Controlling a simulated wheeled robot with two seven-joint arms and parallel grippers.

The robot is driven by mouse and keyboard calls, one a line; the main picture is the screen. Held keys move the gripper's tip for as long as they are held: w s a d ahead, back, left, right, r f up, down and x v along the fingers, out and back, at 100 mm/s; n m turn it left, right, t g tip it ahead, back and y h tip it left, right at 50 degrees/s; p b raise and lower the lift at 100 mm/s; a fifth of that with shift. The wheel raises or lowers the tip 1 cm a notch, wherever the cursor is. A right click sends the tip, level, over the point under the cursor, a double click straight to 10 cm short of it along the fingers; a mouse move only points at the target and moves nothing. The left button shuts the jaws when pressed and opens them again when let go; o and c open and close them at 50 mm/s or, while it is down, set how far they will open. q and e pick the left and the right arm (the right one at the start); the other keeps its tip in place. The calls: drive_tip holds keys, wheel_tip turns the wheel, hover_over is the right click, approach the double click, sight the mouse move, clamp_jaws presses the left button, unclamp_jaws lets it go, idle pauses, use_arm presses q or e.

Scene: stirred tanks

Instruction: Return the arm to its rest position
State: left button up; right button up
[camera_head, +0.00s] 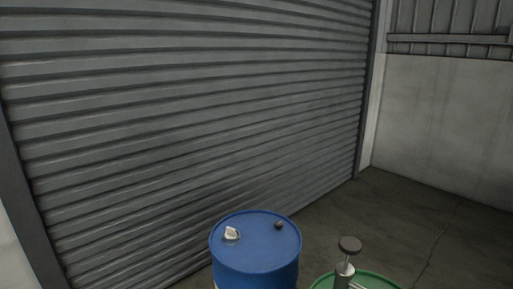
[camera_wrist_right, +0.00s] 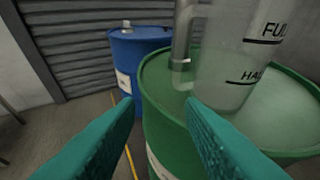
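My right gripper (camera_wrist_right: 160,102) shows in the right wrist view as two teal fingers spread apart, with nothing between them. Beyond the fingertips stands a green drum (camera_wrist_right: 165,128). A clear jug (camera_wrist_right: 232,58) with "HALF" and "FUL…" marks is at the top of this drum, just beyond the right-hand finger; its upper part is cut off. The fingers do not appear to hold its handle (camera_wrist_right: 181,38). Neither gripper shows in the head view, and my left gripper is in no view.
A blue drum (camera_head: 255,262) with a white fitting (camera_head: 231,233) and a dark cap (camera_head: 279,225) stands before a grey roller shutter (camera_head: 180,110). Right of it, a pump-like fitting (camera_head: 346,262) rises at the green drum (camera_head: 378,281). Open floor (camera_head: 430,235) lies at the right.

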drive_tip(key=s+a+r+g+h, duration=0.1)
drive_tip(key=s+a+g+h, duration=0.2)
drive_tip(key=s+g, duration=0.7)
wheel_tip(320, 180, down, 25)
drive_tip(key=s, duration=0.2)
drive_tip(key=s+d+f+g, duration=0.2)
drive_tip(key=s+d+f, duration=0.1)
drive_tip(key=s+f, duration=1.3)
drive_tip(key=shift+s+f, duration=0.4)
drive_tip(key=shift+f, duration=0.15)
